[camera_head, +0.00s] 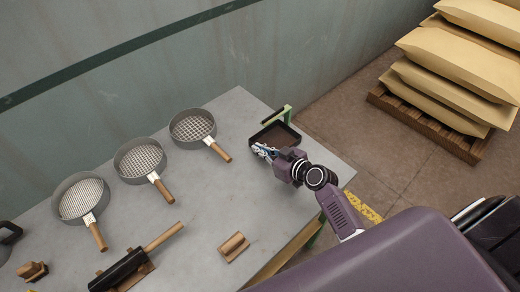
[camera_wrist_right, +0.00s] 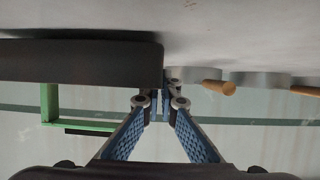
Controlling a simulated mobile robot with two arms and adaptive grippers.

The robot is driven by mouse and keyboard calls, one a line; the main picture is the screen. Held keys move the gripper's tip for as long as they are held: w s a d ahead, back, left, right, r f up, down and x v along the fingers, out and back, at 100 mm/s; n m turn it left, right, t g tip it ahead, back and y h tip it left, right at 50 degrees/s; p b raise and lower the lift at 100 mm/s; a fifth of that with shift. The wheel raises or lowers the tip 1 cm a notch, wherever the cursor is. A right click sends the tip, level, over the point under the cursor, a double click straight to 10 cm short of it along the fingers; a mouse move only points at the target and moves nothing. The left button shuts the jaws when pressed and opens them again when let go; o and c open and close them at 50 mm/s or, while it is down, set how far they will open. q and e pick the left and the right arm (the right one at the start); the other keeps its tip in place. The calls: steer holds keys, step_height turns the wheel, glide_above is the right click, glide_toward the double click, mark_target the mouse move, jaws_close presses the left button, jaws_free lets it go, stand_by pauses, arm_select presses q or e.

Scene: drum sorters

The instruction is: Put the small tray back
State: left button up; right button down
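The small tray (camera_head: 284,130) is dark, square and shallow, near the table's far right corner in the head view. In the right wrist view its dark side (camera_wrist_right: 80,62) fills the upper left. My right gripper (camera_head: 262,151) is at the tray's near left corner. In the right wrist view the blue-padded fingertips (camera_wrist_right: 160,105) are close together by the tray's end. I cannot tell whether the tray's wall is between them. My left gripper is not in view.
A green bracket (camera_head: 287,114) stands by the tray at the table's edge. Three round sieves (camera_head: 140,160) with wooden handles are in a row on the grey table (camera_head: 240,190). A wooden block (camera_head: 234,246) and a dark roller (camera_head: 118,271) lie nearer. Stacked sacks (camera_head: 455,75) stand on the right.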

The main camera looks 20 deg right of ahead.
steer(key=shift+f, duration=0.3)
steer(key=shift+f, duration=0.15)
steer(key=c, duration=2.2)
jaws_free()
steer(key=shift+o, duration=0.2)
steer(key=shift+s+d+r, duration=0.1)
steer(key=shift+r, duration=0.1)
steer(key=b+v, duration=0.1)
steer(key=v, duration=0.9)
steer(key=shift+s, duration=0.15)
steer(key=shift+b+v, duration=0.3)
steer(key=shift+v, duration=0.45)
